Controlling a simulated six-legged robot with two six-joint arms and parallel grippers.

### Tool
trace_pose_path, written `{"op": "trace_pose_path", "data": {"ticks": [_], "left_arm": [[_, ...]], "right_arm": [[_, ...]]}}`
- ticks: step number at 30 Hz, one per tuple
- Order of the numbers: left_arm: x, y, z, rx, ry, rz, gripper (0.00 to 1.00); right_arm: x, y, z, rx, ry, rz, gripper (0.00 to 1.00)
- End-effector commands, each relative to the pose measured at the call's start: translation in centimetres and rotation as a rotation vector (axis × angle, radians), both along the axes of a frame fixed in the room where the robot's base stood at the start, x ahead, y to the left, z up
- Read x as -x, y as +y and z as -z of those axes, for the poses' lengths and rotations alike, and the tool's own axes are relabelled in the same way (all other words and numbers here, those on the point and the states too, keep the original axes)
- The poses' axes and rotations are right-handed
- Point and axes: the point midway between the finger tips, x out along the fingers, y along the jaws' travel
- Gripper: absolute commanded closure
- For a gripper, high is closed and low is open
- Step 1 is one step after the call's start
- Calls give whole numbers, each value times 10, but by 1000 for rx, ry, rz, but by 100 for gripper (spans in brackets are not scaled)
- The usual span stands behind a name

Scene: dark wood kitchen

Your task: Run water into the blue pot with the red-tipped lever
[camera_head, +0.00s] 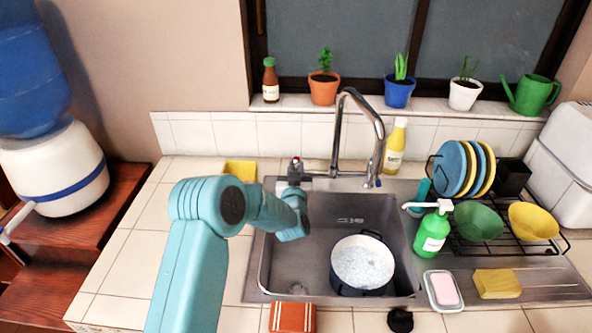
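The blue pot (362,265) stands in the right part of the sink, with a dark outside and a pale, mottled inside. I cannot tell whether the mottling is water or the pot's lining. The faucet (341,130) arches over the sink, its spout end above and behind the pot; I see no clear stream. The red tip of the lever (296,159) shows at the sink's back edge, left of the faucet. My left gripper (294,174) is at the lever, in front of it and just below the red tip. Its fingers are too small and dark to read. My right gripper is out of view.
A yellow sponge (240,170) lies at the back left. The left counter is mostly clear.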

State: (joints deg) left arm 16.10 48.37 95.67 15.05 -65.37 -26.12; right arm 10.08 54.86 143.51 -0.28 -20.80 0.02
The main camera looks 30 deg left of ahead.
Motion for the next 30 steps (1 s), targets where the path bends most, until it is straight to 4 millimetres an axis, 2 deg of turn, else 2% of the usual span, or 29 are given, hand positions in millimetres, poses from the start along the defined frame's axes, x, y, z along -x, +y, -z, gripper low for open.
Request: {"op": "trace_pose_path", "data": {"ticks": [5,9,13,23,24,25,26,30], "left_arm": [[0,-1,0,-1,-2,4,100],[1,4,4,-1,-8,58,100],[3,7,2,-3,-6,115,100],[3,6,-2,-3,-3,136,100],[3,6,-2,-2,-2,136,74],[3,6,-2,-2,-2,136,64],[3,6,-2,-2,-2,136,60],[3,6,-1,-2,-1,135,60]], "right_arm": [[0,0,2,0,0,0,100],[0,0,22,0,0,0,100],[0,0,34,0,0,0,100],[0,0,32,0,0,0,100],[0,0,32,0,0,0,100],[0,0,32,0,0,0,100],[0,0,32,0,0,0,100],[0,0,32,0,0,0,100]]}}
